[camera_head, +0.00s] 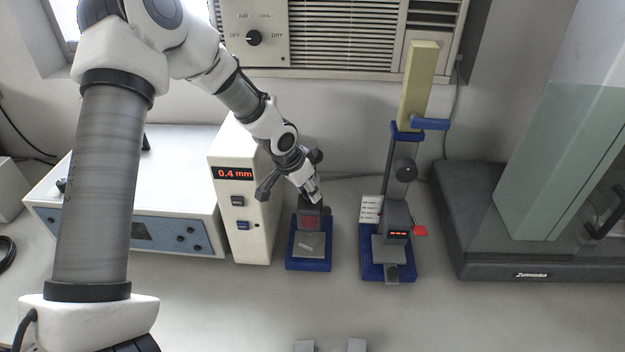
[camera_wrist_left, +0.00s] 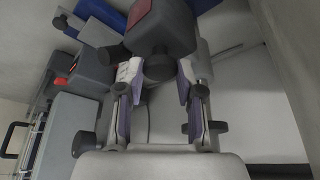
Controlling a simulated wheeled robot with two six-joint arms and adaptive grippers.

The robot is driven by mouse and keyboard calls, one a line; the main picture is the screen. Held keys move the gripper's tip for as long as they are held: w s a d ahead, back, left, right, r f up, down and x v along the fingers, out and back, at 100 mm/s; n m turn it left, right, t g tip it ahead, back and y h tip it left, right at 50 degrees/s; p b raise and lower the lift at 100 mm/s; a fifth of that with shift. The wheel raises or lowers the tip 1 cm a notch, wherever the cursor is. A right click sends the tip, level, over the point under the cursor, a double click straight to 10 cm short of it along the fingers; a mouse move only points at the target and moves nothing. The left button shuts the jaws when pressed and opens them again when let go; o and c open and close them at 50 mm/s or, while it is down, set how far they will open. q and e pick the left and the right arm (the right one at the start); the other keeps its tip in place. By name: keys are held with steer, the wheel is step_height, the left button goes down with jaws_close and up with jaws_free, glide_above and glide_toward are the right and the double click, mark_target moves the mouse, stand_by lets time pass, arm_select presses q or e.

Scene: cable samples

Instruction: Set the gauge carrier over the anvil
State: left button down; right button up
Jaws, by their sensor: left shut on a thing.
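The gauge carrier (camera_head: 310,220) is a dark grey block with a dull red window, on the left gauge stand with a blue base (camera_head: 309,265). The carrier sits just above and behind a flat grey anvil plate (camera_head: 308,246); any gap between them is hard to judge. My left gripper (camera_head: 311,193) reaches down from behind and above it. In the left wrist view its fingers (camera_wrist_left: 158,88) close on a round dark knob (camera_wrist_left: 158,68) joined to the carrier body (camera_wrist_left: 165,35). The gripper hides much of the stand's column. My right gripper does not show.
A second gauge stand (camera_head: 372,268) with a tall yellow part (camera_head: 418,80) and a red tab (camera_head: 420,231) stands close on the right. A white display unit (camera_head: 240,180) reading 0.4 mm stands left. Two small grey blocks (camera_head: 304,346) (camera_head: 356,345) show at the bottom edge.

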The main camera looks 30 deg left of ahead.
arm_select(q)
steer(key=shift+s+a+f, duration=0.1)
steer(key=shift+s, duration=0.05)
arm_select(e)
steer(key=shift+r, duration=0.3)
arm_select(q)
steer(key=c, duration=0.8)
jaws_free()
steer(key=shift+o, duration=0.3)
steer(key=shift+a, duration=0.1)
steer(key=v, duration=1.1)
steer(key=shift+r, duration=0.45)
steer(key=shift+a, duration=0.1)
